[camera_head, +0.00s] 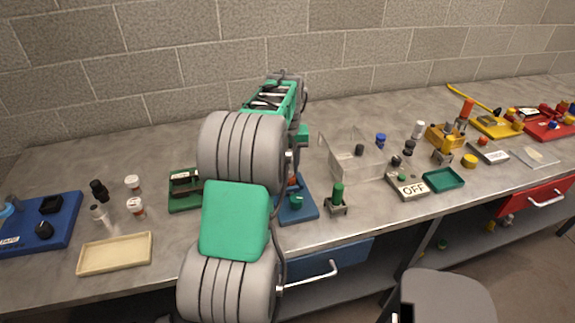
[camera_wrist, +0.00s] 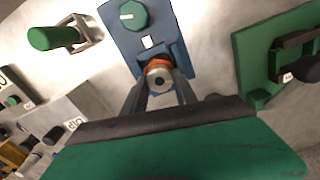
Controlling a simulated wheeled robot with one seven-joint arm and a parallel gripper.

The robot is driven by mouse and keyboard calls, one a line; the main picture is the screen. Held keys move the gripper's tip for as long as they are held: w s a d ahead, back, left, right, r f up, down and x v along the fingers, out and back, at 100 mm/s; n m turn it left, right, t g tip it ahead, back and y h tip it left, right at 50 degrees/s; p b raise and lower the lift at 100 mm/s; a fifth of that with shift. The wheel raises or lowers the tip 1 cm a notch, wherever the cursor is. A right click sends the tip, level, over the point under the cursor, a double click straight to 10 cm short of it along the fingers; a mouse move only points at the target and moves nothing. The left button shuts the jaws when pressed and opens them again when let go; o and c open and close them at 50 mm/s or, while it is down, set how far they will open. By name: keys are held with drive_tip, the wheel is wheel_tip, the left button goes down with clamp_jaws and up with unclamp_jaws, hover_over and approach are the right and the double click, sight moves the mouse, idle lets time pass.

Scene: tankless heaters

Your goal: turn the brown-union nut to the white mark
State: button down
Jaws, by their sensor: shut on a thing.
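The brown-union nut (camera_wrist: 158,64) is an orange-brown ring with a grey round end, on a blue board (camera_wrist: 179,52) in the wrist view. My gripper (camera_wrist: 160,78) is shut on it, one dark finger on each side. A small white mark (camera_wrist: 149,41) is on the board just beyond the nut, beside a green knob (camera_wrist: 133,15). In the head view the blue board (camera_head: 311,212) is partly hidden by my arm, and my fingertips are hidden.
A green board (camera_wrist: 262,55) with a dark handle lies to the right in the wrist view. A green-capped post in a metal stand (camera_wrist: 56,37) is to the left. In the head view a clear bin (camera_head: 352,163) stands right of my arm, and a cream tray (camera_head: 115,254) lies left.

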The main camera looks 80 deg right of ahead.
drive_tip(key=m, duration=0.4)
drive_tip(key=shift+p, duration=0.4)
drive_tip(key=m, duration=0.3)
drive_tip(key=shift+m, duration=0.3)
drive_tip(key=m, duration=0.3)
drive_tip(key=shift+s+m+p, duration=0.1)
drive_tip(key=shift+m+p, duration=0.2)
drive_tip(key=shift+p, duration=0.05)
drive_tip(key=shift+m, duration=2.2)
drive_tip(key=c, duration=1)
unclamp_jaws()
drive_tip(key=shift+o, duration=0.2)
